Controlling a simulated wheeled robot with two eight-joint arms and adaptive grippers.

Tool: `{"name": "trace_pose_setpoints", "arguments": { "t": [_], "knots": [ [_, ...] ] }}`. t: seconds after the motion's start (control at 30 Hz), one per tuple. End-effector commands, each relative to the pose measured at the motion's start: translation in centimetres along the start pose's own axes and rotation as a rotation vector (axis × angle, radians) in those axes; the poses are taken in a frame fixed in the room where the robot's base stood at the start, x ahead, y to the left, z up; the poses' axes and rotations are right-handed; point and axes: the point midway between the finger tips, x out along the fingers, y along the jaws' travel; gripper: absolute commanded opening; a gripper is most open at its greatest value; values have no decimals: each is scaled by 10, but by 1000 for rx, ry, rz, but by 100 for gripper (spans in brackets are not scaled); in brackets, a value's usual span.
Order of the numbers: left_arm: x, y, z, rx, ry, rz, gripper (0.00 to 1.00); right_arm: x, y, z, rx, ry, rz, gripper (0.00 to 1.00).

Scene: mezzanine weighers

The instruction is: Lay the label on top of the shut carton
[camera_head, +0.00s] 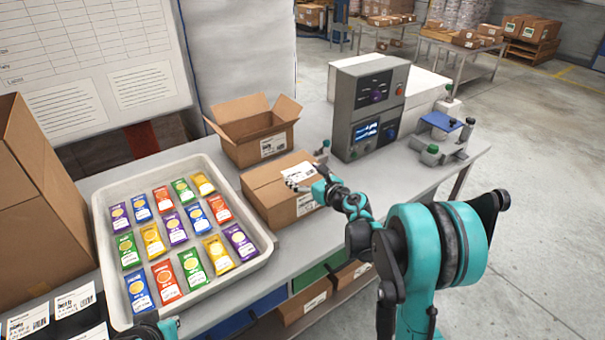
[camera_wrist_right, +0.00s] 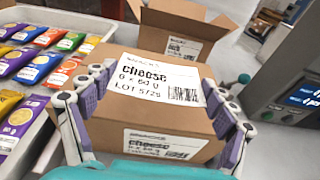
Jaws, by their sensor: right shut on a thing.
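The shut brown carton (camera_head: 267,190) stands on the bench in the middle of the head view, with a printed label on its front side. It fills the middle of the right wrist view (camera_wrist_right: 120,130). The white label (camera_head: 298,173), printed "Cheese" and "LOT 5725", is between the fingers of my right gripper (camera_head: 312,178), which is shut on it over the carton top. The label also shows in the right wrist view (camera_wrist_right: 155,80). I cannot tell whether it touches the carton. My left gripper (camera_head: 160,328) is only partly in view at the bottom edge.
An open carton (camera_head: 258,145) stands just behind the shut one. A white tray (camera_head: 103,215) of coloured packets lies to the left. A grey control box (camera_head: 345,110) stands to the right. More labels (camera_head: 60,310) lie at lower left, near a large carton (camera_head: 35,220).

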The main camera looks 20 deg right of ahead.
Motion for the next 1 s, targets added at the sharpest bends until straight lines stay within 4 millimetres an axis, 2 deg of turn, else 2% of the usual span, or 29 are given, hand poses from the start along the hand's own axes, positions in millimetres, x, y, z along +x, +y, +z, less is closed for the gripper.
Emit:
{"name": "trace_pose_setpoints", "arguments": {
  "t": [0.5,1.0],
  "knots": [
    [32,0,23,0,0,0,0,10,0,-52,0,0,1,76],
    [36,0,26,0,0,0,0,11,2,-61,-6,5,6,76]
  ]
}}
